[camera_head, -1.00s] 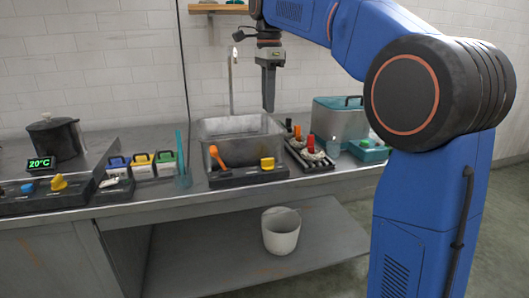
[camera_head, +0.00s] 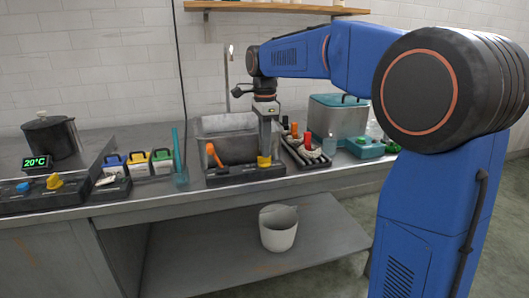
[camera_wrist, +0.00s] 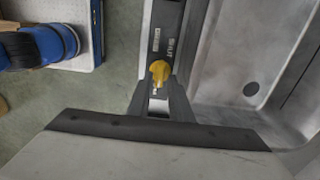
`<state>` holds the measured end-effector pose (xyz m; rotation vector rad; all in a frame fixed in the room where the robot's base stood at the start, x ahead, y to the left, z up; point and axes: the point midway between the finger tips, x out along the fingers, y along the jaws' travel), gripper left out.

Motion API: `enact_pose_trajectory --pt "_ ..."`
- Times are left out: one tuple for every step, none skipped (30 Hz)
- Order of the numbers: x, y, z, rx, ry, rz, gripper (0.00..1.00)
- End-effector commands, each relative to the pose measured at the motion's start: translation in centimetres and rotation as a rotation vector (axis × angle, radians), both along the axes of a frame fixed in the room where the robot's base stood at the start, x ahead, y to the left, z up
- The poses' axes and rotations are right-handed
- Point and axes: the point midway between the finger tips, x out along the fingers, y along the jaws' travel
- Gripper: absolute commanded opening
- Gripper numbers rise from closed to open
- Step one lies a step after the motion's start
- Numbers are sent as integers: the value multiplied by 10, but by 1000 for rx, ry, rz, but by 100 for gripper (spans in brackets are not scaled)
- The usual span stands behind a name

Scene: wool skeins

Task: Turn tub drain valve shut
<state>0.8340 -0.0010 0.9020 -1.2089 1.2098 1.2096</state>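The yellow valve knob (camera_head: 264,162) sits on the dark panel (camera_head: 236,175) along the front of the metal tub (camera_head: 229,124). My gripper (camera_head: 265,152) points straight down, with its fingertips at the knob. In the wrist view, the knob (camera_wrist: 160,71) shows between the ends of my gripper's fingers (camera_wrist: 160,84), with a gap between the fingers nearer the palm. I cannot tell whether they press on it. White lettering, seemingly including SHUT (camera_wrist: 171,47), is on the panel beside the knob. The tub's round drain hole (camera_wrist: 251,89) is uncovered.
An orange lever (camera_head: 213,155) stands left of the knob on the same panel. A tray with red-topped items (camera_head: 307,140) is close to the right. A thin faucet (camera_head: 228,70) rises behind the tub. A white bucket (camera_head: 278,230) stands on the lower shelf.

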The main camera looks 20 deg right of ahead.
Motion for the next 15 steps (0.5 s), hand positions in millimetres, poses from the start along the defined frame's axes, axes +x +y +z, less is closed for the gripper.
enact_pose_trajectory --pt "0 0 -6 0 0 0 19" --pt "0 0 -9 0 1 0 19" --pt "0 0 -13 0 1 0 19" --pt "0 0 -15 0 1 0 19" --pt "0 0 -17 0 0 0 19" --pt "0 0 -19 0 -1 0 19" --pt "0 0 -20 0 -1 0 19" --pt "0 0 -21 0 -1 0 19" --pt "0 0 -21 0 -1 0 19" --pt "0 0 -22 0 -1 0 19" --pt "0 0 -22 0 -1 0 19" --pt "0 0 -22 0 -1 0 19" --pt "0 0 -22 0 -1 0 19" --pt "0 0 -22 0 -1 0 19" --pt "0 0 -22 0 -1 0 19"
